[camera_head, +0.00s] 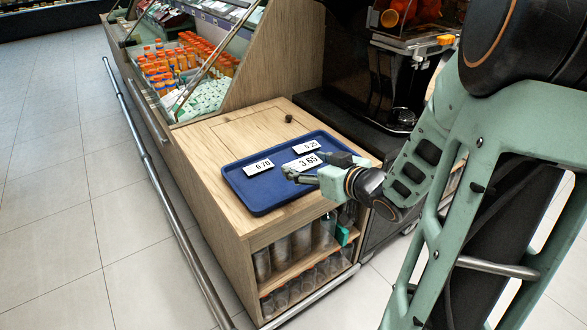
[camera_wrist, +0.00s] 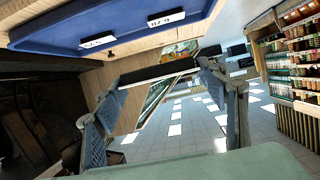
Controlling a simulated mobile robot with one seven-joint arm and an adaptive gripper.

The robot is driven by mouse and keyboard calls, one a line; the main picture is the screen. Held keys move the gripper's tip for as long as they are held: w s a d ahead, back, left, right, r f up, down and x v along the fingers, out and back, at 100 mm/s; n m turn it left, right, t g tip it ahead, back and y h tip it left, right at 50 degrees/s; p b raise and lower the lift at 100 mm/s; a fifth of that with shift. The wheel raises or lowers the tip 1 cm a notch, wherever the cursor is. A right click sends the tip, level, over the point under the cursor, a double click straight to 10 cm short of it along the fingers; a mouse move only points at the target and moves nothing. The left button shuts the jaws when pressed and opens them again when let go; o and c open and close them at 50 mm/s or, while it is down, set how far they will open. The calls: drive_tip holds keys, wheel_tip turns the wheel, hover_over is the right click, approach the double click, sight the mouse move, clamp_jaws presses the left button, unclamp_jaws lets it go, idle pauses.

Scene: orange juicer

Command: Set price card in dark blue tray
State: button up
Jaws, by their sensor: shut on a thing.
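A dark blue tray (camera_head: 258,202) lies on the wooden counter. My gripper (camera_head: 309,168) is over the tray's right part, shut on a white price card reading 3.65 (camera_head: 303,161). In the wrist view the held card (camera_wrist: 155,74) shows as a dark, thin slab between the two fingers (camera_wrist: 158,92). It looks apart from the tray (camera_wrist: 120,32); the exact height is hard to tell. Two other cards lie in the tray: 6.70 (camera_head: 258,167) at the left and 5.25 (camera_head: 311,146) at the back, partly covered by the held card.
The wooden counter (camera_head: 215,133) is bare behind the tray, apart from a small dark knob (camera_head: 289,118). A juicer machine (camera_head: 402,60) stands to the right. Bottles (camera_head: 190,55) fill the display at the left. The tray's front-left part is clear.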

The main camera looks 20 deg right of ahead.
drive_tip(key=shift+s+y, duration=0.3)
drive_tip(key=shift+s, duration=0.35)
drive_tip(key=shift+w+a+f, duration=0.15)
drive_tip(key=shift+a+f, duration=0.1)
drive_tip(key=shift+f, duration=0.05)
drive_tip(key=b, duration=0.8)
hover_over(268, 192)
drive_tip(key=f, duration=0.8)
drive_tip(key=shift+s+d+f, duration=0.25)
drive_tip(key=shift+s+f, duration=0.05)
drive_tip(key=shift+w+a+f+b, duration=0.2)
drive_tip(key=shift+f+b, duration=0.3)
drive_tip(key=shift+f, duration=0.5)
drive_tip(key=shift+w+a+f+b, duration=0.15)
drive_tip(key=shift+f+b, duration=0.3)
drive_tip(key=shift+f, duration=0.5)
drive_tip(key=shift+d, duration=0.1)
drive_tip(key=shift+f, duration=0.25)
drive_tip(key=o, duration=1)
drive_tip(key=shift+r, duration=0.1)
drive_tip(key=shift+o, duration=0.2)
drive_tip(key=shift+r, duration=0.1)
